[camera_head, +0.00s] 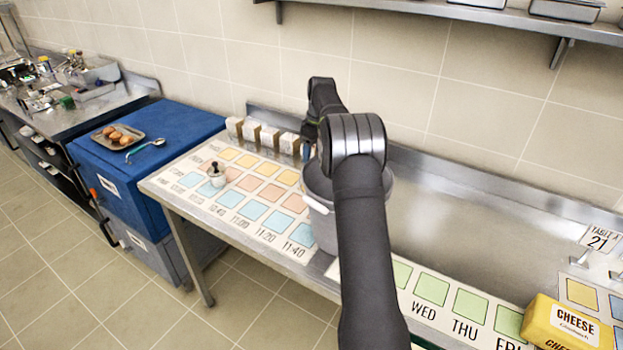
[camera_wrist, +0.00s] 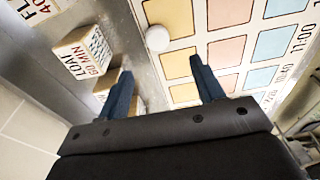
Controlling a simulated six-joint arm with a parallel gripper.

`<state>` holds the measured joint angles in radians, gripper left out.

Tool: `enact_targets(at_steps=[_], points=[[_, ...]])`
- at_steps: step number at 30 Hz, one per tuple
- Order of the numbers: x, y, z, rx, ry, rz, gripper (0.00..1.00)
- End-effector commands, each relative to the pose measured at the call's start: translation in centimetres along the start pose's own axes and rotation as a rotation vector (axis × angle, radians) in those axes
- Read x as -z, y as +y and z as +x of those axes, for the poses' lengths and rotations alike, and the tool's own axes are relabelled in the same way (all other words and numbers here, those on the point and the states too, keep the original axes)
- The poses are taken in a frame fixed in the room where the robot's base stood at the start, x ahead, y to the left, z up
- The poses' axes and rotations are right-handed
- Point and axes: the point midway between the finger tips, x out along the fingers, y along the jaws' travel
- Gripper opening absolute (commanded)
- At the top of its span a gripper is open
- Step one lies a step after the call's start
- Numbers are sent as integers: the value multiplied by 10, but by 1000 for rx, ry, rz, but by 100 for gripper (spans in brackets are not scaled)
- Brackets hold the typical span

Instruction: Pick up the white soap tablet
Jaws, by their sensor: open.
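The white soap tablet (camera_wrist: 157,39) shows in the wrist view as a small round white disc. It lies at the edge of the printed chart (camera_wrist: 180,22), beside the coloured squares. My gripper (camera_wrist: 161,65) is open and empty, with its two dark blue fingers spread apart. In the wrist picture the tablet is just beyond the fingertips, between their lines, and no finger appears to touch it. I cannot make out the tablet in the head view, where my arm and the pot cover part of the table.
Several labelled blocks stand along the wall, one (camera_wrist: 82,50) left of the fingers. A grey pot (camera_head: 322,222) stands beside my arm. A small dark-topped item (camera_head: 216,174) is on the chart.

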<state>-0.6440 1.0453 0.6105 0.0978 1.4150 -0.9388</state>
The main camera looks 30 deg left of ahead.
Motion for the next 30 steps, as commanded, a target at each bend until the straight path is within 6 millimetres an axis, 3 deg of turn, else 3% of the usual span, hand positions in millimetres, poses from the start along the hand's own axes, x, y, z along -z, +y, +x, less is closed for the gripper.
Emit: enact_targets(at_steps=[4, 14, 22, 30], points=[[0, 0, 28, 1, -1, 0, 61], [-1, 0, 51, 1, 0, 0, 61], [-5, 2, 89, 1, 0, -1, 61], [-5, 3, 96, -2, 2, -2, 61]])
